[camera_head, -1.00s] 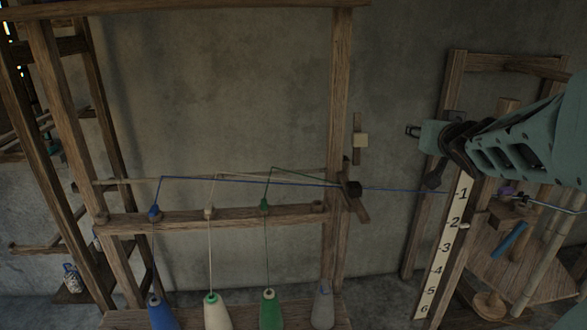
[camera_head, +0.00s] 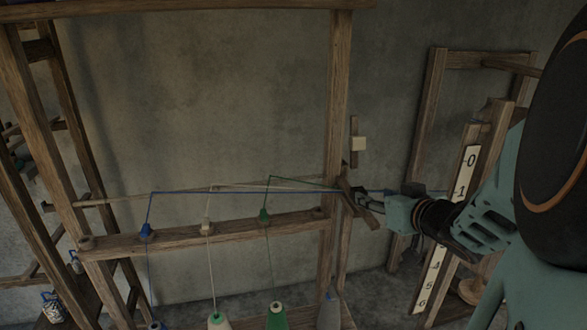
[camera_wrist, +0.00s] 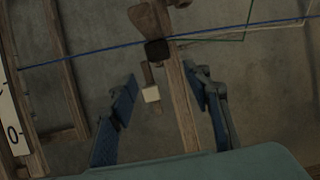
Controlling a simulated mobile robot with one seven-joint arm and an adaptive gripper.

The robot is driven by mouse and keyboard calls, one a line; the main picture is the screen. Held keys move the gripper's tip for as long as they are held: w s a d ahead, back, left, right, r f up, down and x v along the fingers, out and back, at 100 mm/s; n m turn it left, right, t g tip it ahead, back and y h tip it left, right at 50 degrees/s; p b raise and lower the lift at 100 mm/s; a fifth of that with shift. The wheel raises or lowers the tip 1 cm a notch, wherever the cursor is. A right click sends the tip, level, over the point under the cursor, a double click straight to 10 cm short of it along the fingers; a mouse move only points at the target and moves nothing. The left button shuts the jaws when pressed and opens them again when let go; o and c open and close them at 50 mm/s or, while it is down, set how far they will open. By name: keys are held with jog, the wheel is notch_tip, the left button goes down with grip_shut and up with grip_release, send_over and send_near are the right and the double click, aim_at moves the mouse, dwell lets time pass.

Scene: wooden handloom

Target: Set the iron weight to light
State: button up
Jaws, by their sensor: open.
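A small dark block (camera_wrist: 157,50), which looks like the iron weight, sits by a short wooden lever (camera_head: 358,208) on the loom's right post (camera_head: 339,90). In the wrist view it is above and beyond my fingertips, near a blue thread. My gripper (camera_head: 374,196) is just right of the lever in the head view. In the wrist view my gripper (camera_wrist: 165,90) is open and holds nothing, with the post and a pale block (camera_wrist: 151,95) showing between its fingers. I cannot tell whether a fingertip touches the lever.
The pale block (camera_head: 358,143) sits on a thin upright strip behind the post. A blue thread (camera_head: 270,192) runs across the loom to the right, by my gripper. A numbered board (camera_head: 437,262) stands at right, partly hidden by my arm. Cones of yarn (camera_head: 277,318) stand below.

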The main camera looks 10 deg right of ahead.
aim_at(360, 191)
jog(key=b+x, duration=0.1)
jog(key=x, duration=0.9)
jog(key=shift+s, duration=0.1)
jog(key=shift+c, duration=0.4)
grip_shut()
